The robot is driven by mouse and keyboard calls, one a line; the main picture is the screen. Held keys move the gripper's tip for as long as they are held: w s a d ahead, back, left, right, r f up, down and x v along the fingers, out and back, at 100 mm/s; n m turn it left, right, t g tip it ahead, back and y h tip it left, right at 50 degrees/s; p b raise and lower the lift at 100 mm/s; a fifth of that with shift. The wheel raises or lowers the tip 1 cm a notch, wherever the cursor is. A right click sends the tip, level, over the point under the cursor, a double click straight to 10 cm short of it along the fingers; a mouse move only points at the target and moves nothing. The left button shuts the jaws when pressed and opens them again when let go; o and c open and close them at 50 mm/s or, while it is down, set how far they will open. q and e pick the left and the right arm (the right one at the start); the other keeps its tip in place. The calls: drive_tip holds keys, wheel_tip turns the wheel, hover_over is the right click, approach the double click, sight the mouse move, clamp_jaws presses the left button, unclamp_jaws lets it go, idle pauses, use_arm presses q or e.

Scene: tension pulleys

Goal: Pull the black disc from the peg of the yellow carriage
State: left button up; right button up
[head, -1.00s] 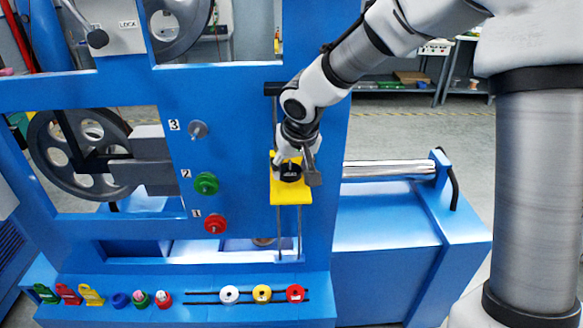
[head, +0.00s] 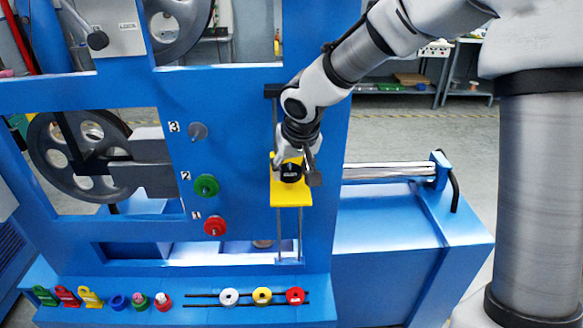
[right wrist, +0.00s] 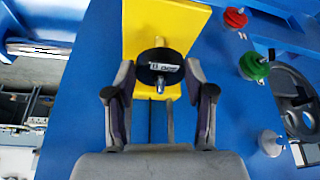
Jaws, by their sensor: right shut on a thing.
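The yellow carriage (head: 290,198) is an upright plate on two rods on the blue machine's front. It also shows in the right wrist view (right wrist: 140,30). The black disc (head: 291,172) sits in front of it. My left gripper is out of view.
Numbered pegs stand left of the carriage, with a green disc (head: 206,185) and a red disc (head: 215,226) on the lower two. The ledge (head: 230,317) below holds several coloured rings and clips. A silver roller (head: 388,171) lies to the right.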

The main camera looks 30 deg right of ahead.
drive_tip(key=shift+r, duration=0.1)
drive_tip(key=shift+r+p, duration=1.3)
drive_tip(key=shift+r, duration=0.35)
drive_tip(key=shift+w+r+p, duration=0.1)
drive_tip(key=shift+r+p, duration=0.5)
drive_tip(key=shift+r, duration=0.45)
drive_tip(key=shift+r+p, duration=0.5)
drive_tip(key=shift+p, duration=0.15)
wheel_tip(320, 180, up, 3)
drive_tip(key=shift+f+p, duration=0.1)
drive_tip(key=shift+p, duration=0.9)
